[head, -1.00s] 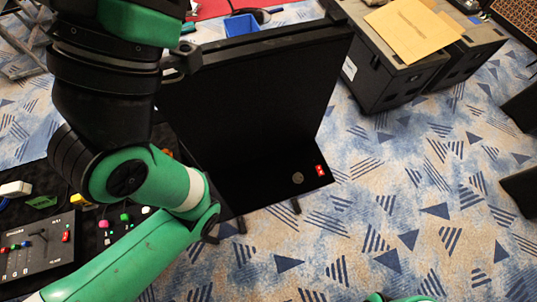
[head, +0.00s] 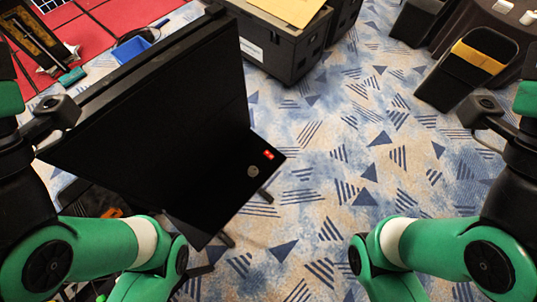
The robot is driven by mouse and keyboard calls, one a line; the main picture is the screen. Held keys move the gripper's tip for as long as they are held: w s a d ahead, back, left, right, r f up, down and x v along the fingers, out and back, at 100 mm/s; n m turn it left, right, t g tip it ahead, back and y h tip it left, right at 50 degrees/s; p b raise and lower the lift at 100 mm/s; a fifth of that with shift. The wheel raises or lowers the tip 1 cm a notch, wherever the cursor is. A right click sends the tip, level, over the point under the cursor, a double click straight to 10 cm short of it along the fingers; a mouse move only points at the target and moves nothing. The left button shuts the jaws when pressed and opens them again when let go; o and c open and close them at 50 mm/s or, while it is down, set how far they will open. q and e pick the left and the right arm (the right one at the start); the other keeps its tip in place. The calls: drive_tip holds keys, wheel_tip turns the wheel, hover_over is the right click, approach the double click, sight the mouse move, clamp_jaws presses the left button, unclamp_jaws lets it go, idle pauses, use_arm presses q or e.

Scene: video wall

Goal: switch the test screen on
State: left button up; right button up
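The test screen is most likely the large black panel (head: 165,105) at left centre. Its dark face shows no picture. Along its lower right is a black shelf-like part with a small lit red switch (head: 268,154) and a round grey knob or disc (head: 253,171). The switch's position is too small to read. My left arm comes in from the left, overlapping the panel's lower left, and runs out at the bottom edge. My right arm bends at the right and also runs out at the bottom. Neither gripper is in view.
Black cases (head: 285,45) with a brown sheet (head: 290,8) on top stand behind the screen. A blue bin (head: 133,48) is at the upper left. A black chair with a yellow band (head: 478,57) is at the upper right. The patterned carpet (head: 345,170) in the middle is clear.

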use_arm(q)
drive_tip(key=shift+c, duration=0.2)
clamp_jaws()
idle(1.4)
